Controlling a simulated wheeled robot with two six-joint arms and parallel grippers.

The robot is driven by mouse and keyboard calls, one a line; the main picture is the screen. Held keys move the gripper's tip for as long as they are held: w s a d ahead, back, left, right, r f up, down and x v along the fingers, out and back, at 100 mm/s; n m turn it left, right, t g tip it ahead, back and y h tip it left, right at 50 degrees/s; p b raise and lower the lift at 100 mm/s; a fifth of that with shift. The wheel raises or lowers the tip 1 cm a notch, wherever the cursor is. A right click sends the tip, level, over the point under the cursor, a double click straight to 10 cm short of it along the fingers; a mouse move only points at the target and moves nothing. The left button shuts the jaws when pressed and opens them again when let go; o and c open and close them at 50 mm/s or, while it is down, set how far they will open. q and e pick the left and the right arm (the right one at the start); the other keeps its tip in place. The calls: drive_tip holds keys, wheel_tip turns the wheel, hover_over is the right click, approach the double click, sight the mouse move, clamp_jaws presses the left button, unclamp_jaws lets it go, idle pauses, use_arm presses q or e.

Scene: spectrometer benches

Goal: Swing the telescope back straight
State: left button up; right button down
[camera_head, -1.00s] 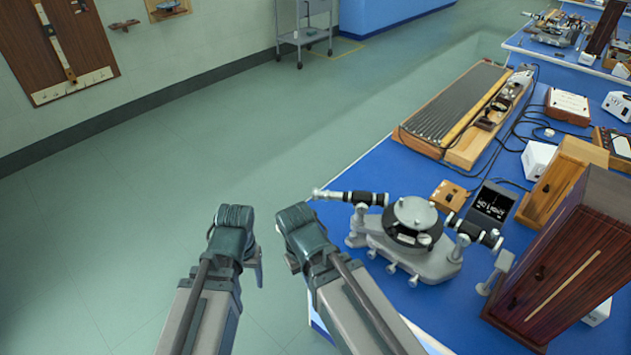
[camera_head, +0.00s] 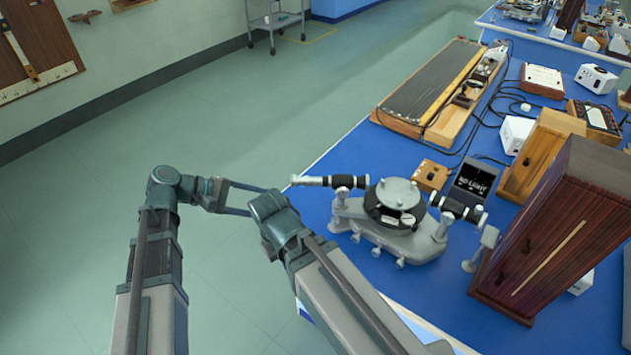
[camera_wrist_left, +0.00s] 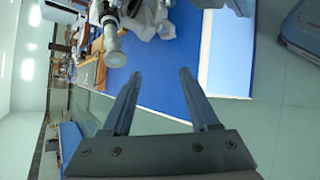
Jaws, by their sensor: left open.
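The spectrometer (camera_head: 385,235) stands on the blue bench, with a round table on a grey base. Its telescope, a black tube with a pale end (camera_head: 325,181), points left over the bench edge. A second tube (camera_head: 458,208) points right towards a dark wooden cabinet. My left gripper (camera_head: 256,201) is open and empty, left of the telescope's pale end and apart from it. In the left wrist view, the open fingers (camera_wrist_left: 160,75) point towards the bench, and the telescope's round end (camera_wrist_left: 115,58) lies beyond the left finger. My right gripper is not in view; that arm's joint partly covers the left fingertips.
A small black display (camera_head: 474,180), apparently reading "NO LIGHT", stands behind the spectrometer. The tall wooden cabinet (camera_head: 555,230) is close on the right. A long wooden apparatus (camera_head: 432,95) and cables lie farther back. Open floor is to the left of the bench.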

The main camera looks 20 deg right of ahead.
sight(309, 181)
use_arm(q)
wheel_tip(309, 181, up, 5)
drive_tip(key=w+d+n+h, duration=0.2)
drive_tip(key=h, duration=0.1)
drive_tip(key=b+x, duration=0.2)
drive_tip(key=x, duration=0.5)
drive_tip(key=b+x, duration=0.1)
drive_tip(key=x, duration=0.6)
drive_tip(key=shift+s+r+b, duration=0.2)
drive_tip(key=shift+r+b, duration=0.05)
drive_tip(key=shift+b, duration=0.1)
drive_tip(key=shift+c, duration=0.2)
clamp_jaws()
idle(0.5)
